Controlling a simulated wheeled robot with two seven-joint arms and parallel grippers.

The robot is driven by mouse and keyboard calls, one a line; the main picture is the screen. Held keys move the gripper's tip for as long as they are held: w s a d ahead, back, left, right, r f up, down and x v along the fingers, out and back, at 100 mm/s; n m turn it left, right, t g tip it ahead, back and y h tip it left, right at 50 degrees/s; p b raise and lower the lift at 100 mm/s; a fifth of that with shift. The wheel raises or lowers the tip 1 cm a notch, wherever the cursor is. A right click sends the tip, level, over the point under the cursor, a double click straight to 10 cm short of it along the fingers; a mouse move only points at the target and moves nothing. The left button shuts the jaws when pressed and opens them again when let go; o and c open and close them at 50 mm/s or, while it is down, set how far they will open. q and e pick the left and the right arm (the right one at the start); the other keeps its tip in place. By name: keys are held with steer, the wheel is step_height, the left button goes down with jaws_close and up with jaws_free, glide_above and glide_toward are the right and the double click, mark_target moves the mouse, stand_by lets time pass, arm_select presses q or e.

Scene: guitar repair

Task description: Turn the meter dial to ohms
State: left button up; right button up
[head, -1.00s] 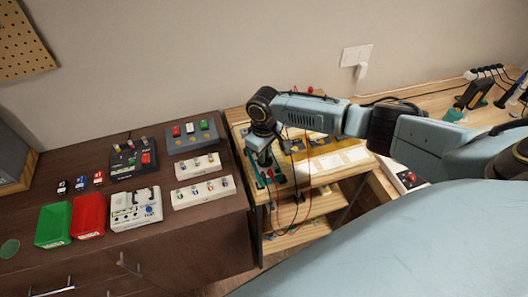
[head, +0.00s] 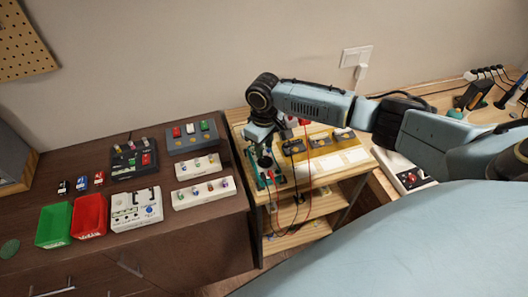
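My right arm reaches in from the right over the small wooden cart (head: 325,182). My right gripper (head: 264,160) points down at the cart's left end. Its fingers are small and dark, and I cannot tell if they are open or shut. Under and around it lies a teal-edged device (head: 275,181), which appears to be the meter. A red lead and a black lead run near it and hang over the cart's front. The dial is hidden or too small to make out. My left gripper is not in view.
A yellow-and-black unit (head: 306,143) and a pale board (head: 340,162) lie right of the gripper. The dark cabinet at left holds a green bin (head: 54,224), a red bin (head: 89,216), a white box (head: 136,210) and several switch boxes. A wall stands behind.

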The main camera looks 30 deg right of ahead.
mark_target(264, 158)
step_height(264, 158, up, 9)
steer(key=shift+r, duration=0.15)
stand_by(0.5)
